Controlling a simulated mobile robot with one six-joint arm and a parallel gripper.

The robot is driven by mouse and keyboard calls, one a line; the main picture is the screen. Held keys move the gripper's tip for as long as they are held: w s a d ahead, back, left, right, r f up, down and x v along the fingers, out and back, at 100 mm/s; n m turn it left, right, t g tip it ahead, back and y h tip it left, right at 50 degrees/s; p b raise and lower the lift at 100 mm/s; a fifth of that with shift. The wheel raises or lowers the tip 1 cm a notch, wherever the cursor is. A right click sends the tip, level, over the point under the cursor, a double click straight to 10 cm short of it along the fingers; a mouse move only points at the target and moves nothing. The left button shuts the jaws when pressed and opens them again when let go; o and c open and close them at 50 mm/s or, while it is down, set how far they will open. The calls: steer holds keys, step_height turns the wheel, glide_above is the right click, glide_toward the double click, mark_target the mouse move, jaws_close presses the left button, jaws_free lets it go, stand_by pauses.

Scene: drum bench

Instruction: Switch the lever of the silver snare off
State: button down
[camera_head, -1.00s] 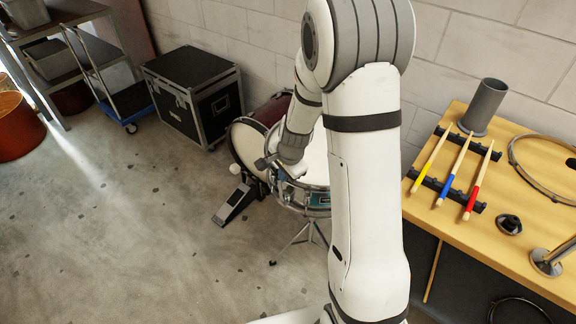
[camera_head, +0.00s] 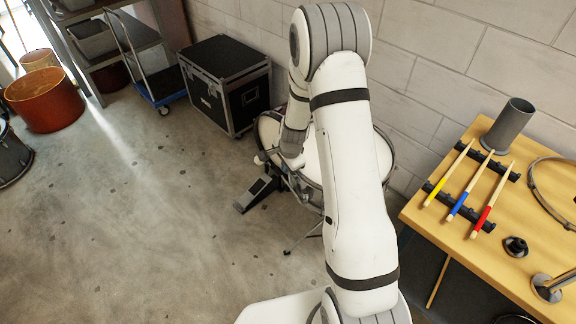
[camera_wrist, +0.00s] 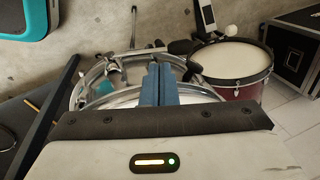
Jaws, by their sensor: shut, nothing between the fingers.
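A snare drum with a bright metal hoop and white head (camera_head: 380,155) stands on a stand behind my arm in the head view, partly hidden. In the wrist view a chrome hoop (camera_wrist: 88,72) and some teal shell show behind my fingers. I cannot make out a lever, or tell whether this is the silver snare. My gripper (camera_wrist: 160,68) has its blue fingers together and empty, pointing toward the hoop. I cannot tell whether they touch it.
A dark red bass drum (camera_wrist: 238,66) with a pedal (camera_head: 258,192) stands beside the snare. A black flight case (camera_head: 228,85) is behind. The wooden table (camera_head: 428,215) at right holds drumsticks (camera_head: 466,188) and a grey cup (camera_head: 508,127). Floor at left is open.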

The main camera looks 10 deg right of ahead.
steer(key=shift+s+d+f+b, duration=0.15)
steer(key=shift+s+d+b, duration=0.5)
steer(key=shift+b, duration=0.15)
steer(key=w+a+r+p, duration=0.1)
steer(key=r, duration=0.4)
steer(key=w+a+r+p, duration=0.1)
steer(key=w+a+r, duration=0.1)
steer(key=r, duration=0.4)
steer(key=shift+a+r, duration=0.15)
steer(key=shift+a, duration=0.1)
